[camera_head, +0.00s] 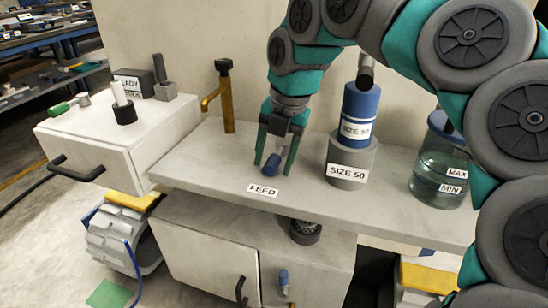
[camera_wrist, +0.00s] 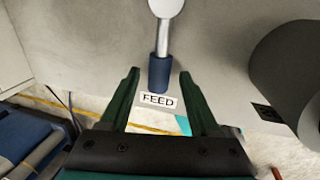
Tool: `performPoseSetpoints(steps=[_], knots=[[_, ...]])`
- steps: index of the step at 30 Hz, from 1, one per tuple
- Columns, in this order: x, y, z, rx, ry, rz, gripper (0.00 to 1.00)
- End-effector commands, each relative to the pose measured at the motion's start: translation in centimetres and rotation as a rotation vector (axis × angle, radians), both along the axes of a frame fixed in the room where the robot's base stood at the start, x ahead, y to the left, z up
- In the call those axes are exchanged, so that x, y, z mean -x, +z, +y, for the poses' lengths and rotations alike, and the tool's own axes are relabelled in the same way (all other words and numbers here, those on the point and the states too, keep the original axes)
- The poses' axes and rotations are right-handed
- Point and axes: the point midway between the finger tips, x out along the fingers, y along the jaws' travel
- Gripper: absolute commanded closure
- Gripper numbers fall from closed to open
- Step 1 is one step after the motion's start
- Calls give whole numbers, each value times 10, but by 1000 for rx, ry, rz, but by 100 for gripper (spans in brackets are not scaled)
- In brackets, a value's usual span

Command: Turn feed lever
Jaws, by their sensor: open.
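The feed lever shows in the wrist view as a blue grip (camera_wrist: 159,68) on a metal rod (camera_wrist: 163,36) running from a pale round hub (camera_wrist: 167,6). Its grip points at the white FEED label (camera_wrist: 158,101). In the head view the blue lever end (camera_head: 271,165) shows above the FEED label (camera_head: 263,190) on the grey bench top. My gripper (camera_head: 273,168) is open and points down at the lever. In the wrist view my fingers (camera_wrist: 160,76) appear on either side of the blue grip, with gaps. The rod and hub are hidden behind my gripper in the head view.
Right of the lever stands a grey cylinder (camera_head: 350,166) labelled SIZE 50 with a blue cylinder (camera_head: 358,112) on it. A jar of liquid (camera_head: 438,165) is farther right. A brass post (camera_head: 226,100) stands left, beside a white box (camera_head: 130,140). Bench space left of the lever is clear.

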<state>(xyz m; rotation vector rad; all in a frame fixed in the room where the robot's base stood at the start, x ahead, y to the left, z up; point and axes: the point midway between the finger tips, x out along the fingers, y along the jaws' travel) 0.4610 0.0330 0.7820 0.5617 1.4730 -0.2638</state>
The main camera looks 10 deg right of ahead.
Motion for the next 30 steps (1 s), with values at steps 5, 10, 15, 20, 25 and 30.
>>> performPoseSetpoints(steps=[5,10,15,20,25,30], knots=[[0,3,0,0,0,0,37],[0,16,-3,-1,-2,-5,37],[2,38,-6,-1,-1,-4,37],[5,60,-10,-1,-1,-3,37],[7,74,-13,-1,-2,0,37],[8,77,-13,0,0,0,37]])
